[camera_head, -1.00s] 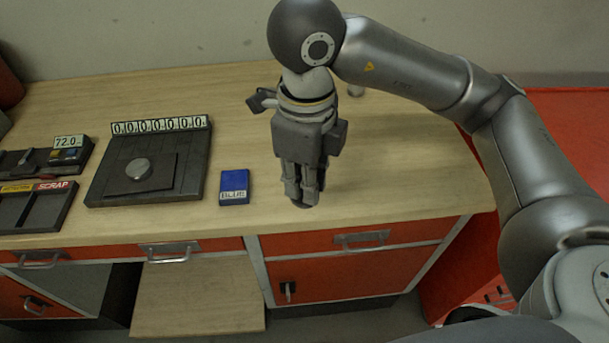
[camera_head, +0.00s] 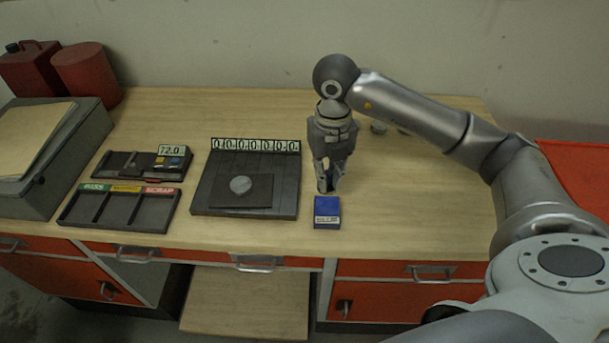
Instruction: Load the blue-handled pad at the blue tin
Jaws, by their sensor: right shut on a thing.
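The blue tin (camera_head: 327,212) stands on the worktop, a small blue block shape with a white label on its front. My right gripper (camera_head: 328,188) points down just behind the tin, close to its back edge. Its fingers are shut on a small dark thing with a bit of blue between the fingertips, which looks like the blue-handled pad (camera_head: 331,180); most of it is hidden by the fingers. I cannot tell whether it touches the tin. My left gripper is not in view.
Left of the tin is a dark plate with a counter display (camera_head: 255,145) and a round grey disc (camera_head: 240,185). Further left are a tray marked PASS and SCRAP (camera_head: 120,210), a gauge reading 72.0 (camera_head: 171,151), and red cans (camera_head: 88,75). The worktop right of the tin is clear.

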